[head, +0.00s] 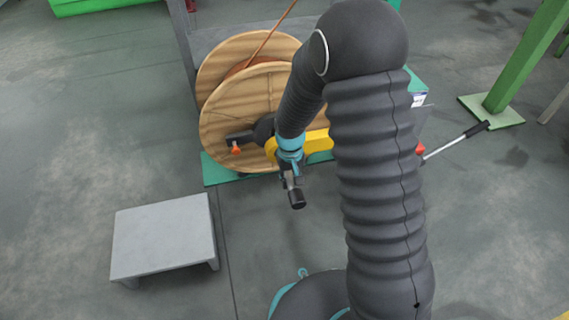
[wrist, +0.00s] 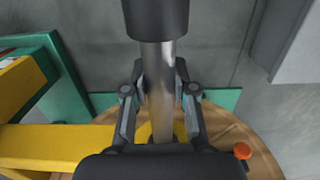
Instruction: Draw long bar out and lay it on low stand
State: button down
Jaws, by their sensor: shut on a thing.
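The long bar is a bright metal rod with a black grip end. In the wrist view its shaft (wrist: 158,88) runs between my fingers, and the black end is at the top. In the head view the black end (head: 297,199) points down toward the front of the wooden reel. My gripper (head: 290,178) is shut on the shaft, also in the wrist view (wrist: 160,76). The bar's other end is hidden behind my gripper, so I cannot tell whether it is still seated. The low stand (head: 163,238) is a bare grey platform at the lower left.
The wooden reel (head: 240,110) stands behind my gripper on a green base, with a yellow arm (head: 318,141) beside it. An orange knob (head: 236,150) sits before the reel. A lever with a black handle (head: 476,130) sticks out right. Floor between reel and stand is clear.

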aim_at(294, 186)
jog(key=shift+s+d, duration=0.25)
jog(key=shift+s, duration=0.6)
jog(key=shift+s+d, duration=0.2)
jog(key=shift+s, duration=0.6)
